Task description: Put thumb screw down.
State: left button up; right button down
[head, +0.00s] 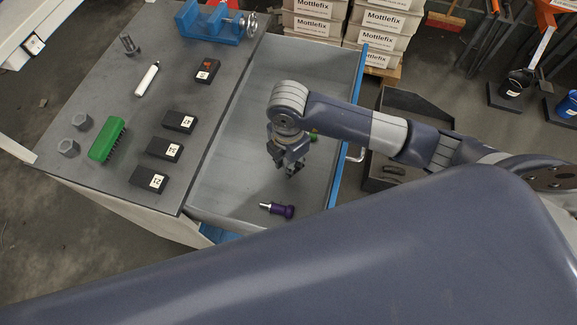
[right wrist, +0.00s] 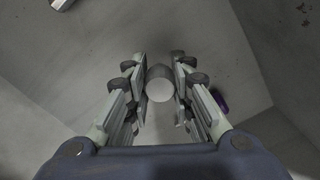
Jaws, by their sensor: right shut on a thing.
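My right gripper (head: 292,170) is over the open grey drawer (head: 235,155), pointing down. In the right wrist view the gripper (right wrist: 160,92) is shut on a short grey cylinder with a pale round end, which looks like the thumb screw (right wrist: 160,88). In the head view the fingers hide this piece. I cannot tell exactly how high it is above the drawer floor. My left gripper is not in view.
A purple-handled part (head: 281,210) lies in the drawer near the gripper; a green thing (head: 313,136) shows behind my arm. The bench top (head: 110,90) holds a green brush (head: 106,139), black boxes (head: 165,149), hex nuts and a blue vise (head: 215,22).

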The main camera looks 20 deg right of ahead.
jog(key=shift+f, duration=1.55)
jog(key=shift+f, duration=0.1)
jog(key=shift+f, duration=0.15)
jog(key=c, duration=1.4)
grip_release()
jog(key=shift+r, duration=0.4)
notch_tip(320, 180, up, 12)
jog(key=shift+f, duration=0.1)
